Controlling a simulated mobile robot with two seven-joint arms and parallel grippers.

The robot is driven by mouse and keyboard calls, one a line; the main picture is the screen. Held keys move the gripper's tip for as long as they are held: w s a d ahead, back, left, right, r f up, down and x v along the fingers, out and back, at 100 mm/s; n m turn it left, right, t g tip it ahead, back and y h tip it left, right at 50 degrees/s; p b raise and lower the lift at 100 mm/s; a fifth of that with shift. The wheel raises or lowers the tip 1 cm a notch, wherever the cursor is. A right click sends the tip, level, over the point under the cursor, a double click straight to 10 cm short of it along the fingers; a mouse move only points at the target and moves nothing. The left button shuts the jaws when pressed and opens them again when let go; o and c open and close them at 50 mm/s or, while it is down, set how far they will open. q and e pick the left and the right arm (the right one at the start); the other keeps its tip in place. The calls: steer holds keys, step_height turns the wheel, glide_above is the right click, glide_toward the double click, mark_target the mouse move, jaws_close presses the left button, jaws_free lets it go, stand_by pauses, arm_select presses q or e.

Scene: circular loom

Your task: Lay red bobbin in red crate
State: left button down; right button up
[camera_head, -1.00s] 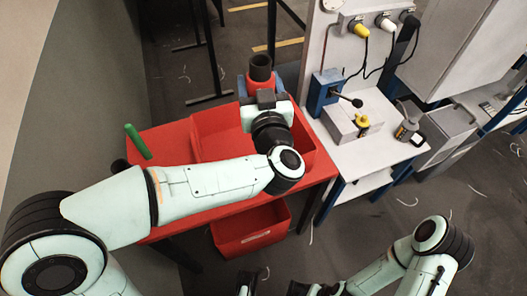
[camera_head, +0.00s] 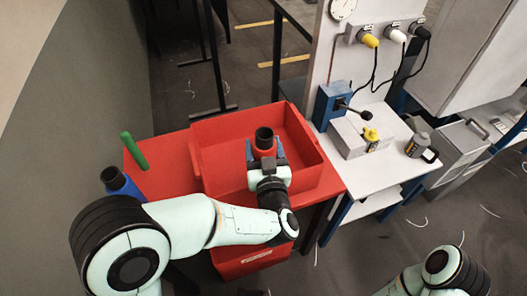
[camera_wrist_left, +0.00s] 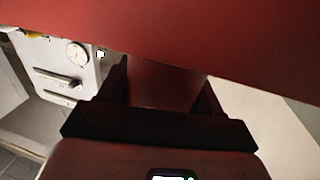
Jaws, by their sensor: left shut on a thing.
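The red bobbin (camera_head: 264,144), with a dark open top, is upright in my left gripper (camera_head: 267,163). The gripper is shut on it, its fingers on either side. In the head view they overlap the inside of the large red crate (camera_head: 228,130) on the red table. I cannot tell whether the bobbin touches the crate floor. In the left wrist view, a red thing (camera_wrist_left: 165,85) shows between the dark fingers (camera_wrist_left: 165,100), and a large red surface fills the top. My right gripper is not in view.
A second red crate (camera_head: 240,264) is below the table, partly behind my left arm. A green rod-like thing (camera_head: 135,150) and a blue bobbin (camera_head: 119,181) are at the table's left. A white bench (camera_head: 385,160) with a blue device (camera_head: 334,105) adjoins on the right.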

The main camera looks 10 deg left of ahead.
arm_select(q)
steer(key=shift+f, duration=0.55)
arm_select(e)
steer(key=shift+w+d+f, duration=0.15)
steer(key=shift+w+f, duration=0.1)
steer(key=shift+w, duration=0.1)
arm_select(q)
steer(key=shift+f, duration=0.15)
steer(key=shift+c, duration=0.9)
jaws_free()
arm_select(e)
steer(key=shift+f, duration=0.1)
arm_select(q)
steer(key=p+v, duration=0.1)
steer(key=v, duration=1.1)
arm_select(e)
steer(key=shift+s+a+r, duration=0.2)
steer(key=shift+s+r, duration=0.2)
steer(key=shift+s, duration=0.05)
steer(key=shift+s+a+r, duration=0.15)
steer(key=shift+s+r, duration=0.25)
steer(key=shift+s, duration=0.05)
